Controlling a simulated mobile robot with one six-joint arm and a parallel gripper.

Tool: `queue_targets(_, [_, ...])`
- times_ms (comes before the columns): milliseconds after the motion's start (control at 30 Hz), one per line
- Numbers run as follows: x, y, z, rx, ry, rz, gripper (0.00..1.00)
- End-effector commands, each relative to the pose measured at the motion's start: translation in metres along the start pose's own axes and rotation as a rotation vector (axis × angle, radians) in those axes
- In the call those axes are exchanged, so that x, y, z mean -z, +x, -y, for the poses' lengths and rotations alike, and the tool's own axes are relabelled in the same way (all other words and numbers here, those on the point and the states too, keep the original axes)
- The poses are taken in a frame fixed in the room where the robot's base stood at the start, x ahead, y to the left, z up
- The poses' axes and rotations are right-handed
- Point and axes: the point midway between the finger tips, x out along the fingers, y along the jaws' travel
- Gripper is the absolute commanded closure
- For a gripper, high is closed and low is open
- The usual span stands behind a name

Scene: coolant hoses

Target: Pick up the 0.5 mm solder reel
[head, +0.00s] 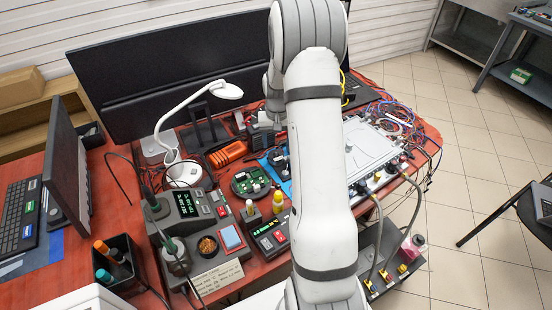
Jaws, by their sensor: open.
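I cannot pick out the 0.5 mm solder reel for certain; no reel label is readable at this size. Small dark items (279,161) that might be reels sit on the blue mat (287,188), partly hidden by my arm. My gripper (262,134) is over the back middle of the red bench, just left of my forearm. It is small and partly covered by my arm, and its jaws are open. I see nothing held in it.
A silver cased unit (368,146) with cables and hoses stands right. A large dark monitor (180,60) walls the back.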

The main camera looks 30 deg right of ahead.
Motion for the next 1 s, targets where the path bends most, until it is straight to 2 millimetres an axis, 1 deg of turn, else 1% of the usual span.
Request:
queue_targets(333, [0.003, 0.047, 0.003, 0.000, -0.001, 0.004, 0.42])
queue_targets(467, [0.003, 0.055, 0.003, 0.000, 0.000, 0.001, 0.42])
queue_targets(667, [0.003, 0.055, 0.003, 0.000, 0.000, 0.000, 0.42])
queue_targets(1000, [0.003, 0.055, 0.003, 0.000, 0.001, 0.000, 0.69])
